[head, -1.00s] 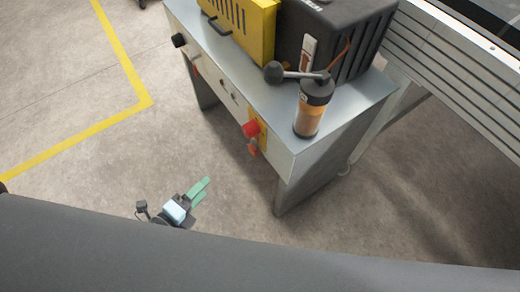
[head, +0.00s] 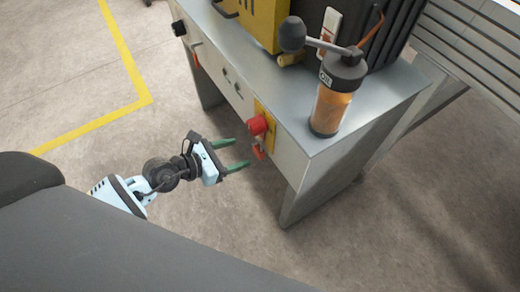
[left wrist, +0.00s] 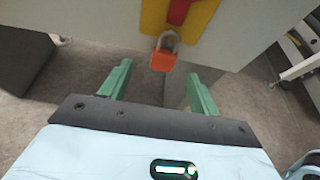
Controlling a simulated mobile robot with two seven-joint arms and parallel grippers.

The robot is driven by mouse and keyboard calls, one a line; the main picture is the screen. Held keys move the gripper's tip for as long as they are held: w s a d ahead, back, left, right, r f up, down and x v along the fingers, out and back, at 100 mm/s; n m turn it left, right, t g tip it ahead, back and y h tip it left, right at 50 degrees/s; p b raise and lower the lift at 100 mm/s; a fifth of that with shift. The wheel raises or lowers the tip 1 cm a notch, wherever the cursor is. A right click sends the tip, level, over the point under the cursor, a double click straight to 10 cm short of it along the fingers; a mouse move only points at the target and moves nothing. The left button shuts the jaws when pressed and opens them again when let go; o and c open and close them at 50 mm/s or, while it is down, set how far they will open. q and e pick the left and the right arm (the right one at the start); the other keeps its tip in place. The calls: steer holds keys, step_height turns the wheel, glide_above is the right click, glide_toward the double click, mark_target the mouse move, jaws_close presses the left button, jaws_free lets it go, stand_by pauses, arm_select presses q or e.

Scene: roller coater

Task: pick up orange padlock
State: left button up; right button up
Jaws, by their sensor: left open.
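The orange padlock (left wrist: 162,60) hangs by its shackle below a red switch handle on a yellow plate, on the front of the machine's cabinet. In the head view the padlock (head: 259,152) is small, just under the red knob. My left gripper (head: 243,152) is open with green fingers pointing at the cabinet front. In the left wrist view the left gripper's fingers (left wrist: 160,78) stand apart, with the padlock beyond and between their tips. Nothing is between the fingers. My right gripper is not in view.
The yellow plate with its red knob (head: 258,124) sticks out from the cabinet (head: 292,168). An oil bottle (head: 335,100) and a lever with a black ball stand on the cabinet top. The floor left of the cabinet is clear.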

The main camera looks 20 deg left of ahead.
mark_target(256, 149)
arm_select(q)
steer(key=shift+x, duration=1)
steer(key=x, duration=0.2)
steer(key=b+x, duration=0.1)
steer(key=x, duration=0.1)
steer(key=shift+d, duration=0.45)
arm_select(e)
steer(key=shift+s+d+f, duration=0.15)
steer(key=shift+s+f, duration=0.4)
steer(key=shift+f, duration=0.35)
arm_select(q)
steer(key=shift+c, duration=0.4)
steer(key=c, duration=1)
steer(key=shift+c, duration=0.2)
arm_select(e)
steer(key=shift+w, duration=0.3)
arm_select(q)
steer(key=shift+r, duration=0.1)
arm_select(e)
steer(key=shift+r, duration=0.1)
